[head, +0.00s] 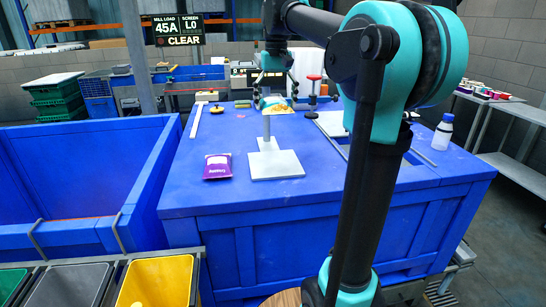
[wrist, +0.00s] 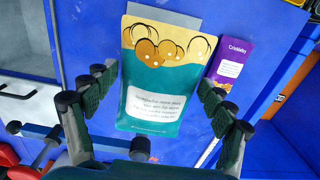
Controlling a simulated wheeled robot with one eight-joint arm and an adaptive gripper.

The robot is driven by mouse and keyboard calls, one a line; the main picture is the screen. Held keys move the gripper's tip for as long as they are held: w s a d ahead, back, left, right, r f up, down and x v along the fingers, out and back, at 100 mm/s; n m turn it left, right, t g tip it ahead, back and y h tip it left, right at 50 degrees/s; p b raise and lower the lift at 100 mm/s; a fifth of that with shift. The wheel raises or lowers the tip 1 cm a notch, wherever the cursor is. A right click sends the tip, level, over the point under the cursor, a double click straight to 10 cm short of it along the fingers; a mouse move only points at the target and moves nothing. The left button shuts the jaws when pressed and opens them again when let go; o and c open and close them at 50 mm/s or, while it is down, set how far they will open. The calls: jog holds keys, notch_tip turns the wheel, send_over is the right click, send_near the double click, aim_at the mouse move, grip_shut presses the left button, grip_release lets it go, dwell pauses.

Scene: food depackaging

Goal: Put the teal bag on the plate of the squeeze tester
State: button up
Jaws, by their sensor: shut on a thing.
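The teal bag (wrist: 150,110), with orange and cream printing and a white label, lies between the finger pads of my gripper (wrist: 157,82) in the wrist view. My gripper (head: 272,92) is shut on it. In the head view the bag (head: 275,104) is small and partly covered by the fingers, above the blue table. A device with a red knob (head: 314,78) stands just to the right and behind; it looks like the squeeze tester, but I cannot make out its plate clearly.
A grey plate with a post (head: 277,166) stands on the blue table (head: 220,140), below my gripper in the picture. A purple packet (head: 217,167) lies to its left. A white bottle (head: 442,132) stands at the right edge. A blue bin (head: 75,170) is at left.

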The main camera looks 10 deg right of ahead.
aim_at(276, 166)
notch_tip(276, 166, down, 19)
jog(key=shift+f, duration=0.15)
dwell(0.4)
jog(key=shift+f, duration=0.1)
jog(key=o, duration=1.2)
jog(key=shift+c, duration=0.2)
notch_tip(276, 166, up, 12)
